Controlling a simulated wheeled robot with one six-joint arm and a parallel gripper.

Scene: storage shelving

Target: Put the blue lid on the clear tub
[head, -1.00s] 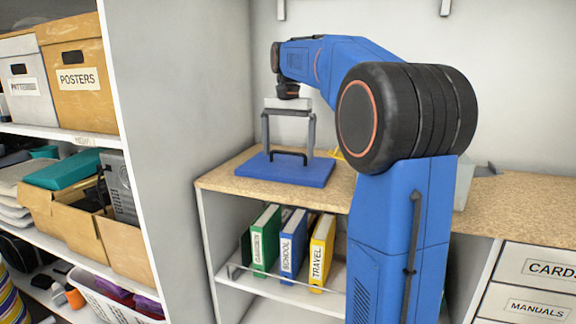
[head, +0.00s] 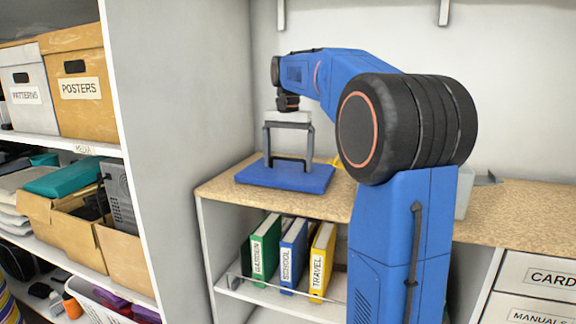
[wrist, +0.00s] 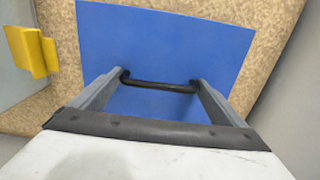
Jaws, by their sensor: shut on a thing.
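The blue lid (head: 258,177) is a flat rectangular panel with a dark bar handle (head: 290,158) on top, at the left end of the speckled counter. My gripper (head: 288,160) points down over it, its two grey fingers shut on the ends of the handle. In the wrist view the lid (wrist: 165,40) lies level below my gripper (wrist: 157,80), with the handle (wrist: 158,85) spanning between the fingertips. I cannot tell whether the lid touches the counter. A translucent tub (head: 464,192) shows partly at the right, mostly hidden behind my arm.
A yellow object (wrist: 30,50) is beside the lid on the counter (head: 520,205). A grey upright panel (head: 180,130) borders the counter on the left. Binders (head: 293,255) stand on a shelf below. Counter right of the tub is mostly clear.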

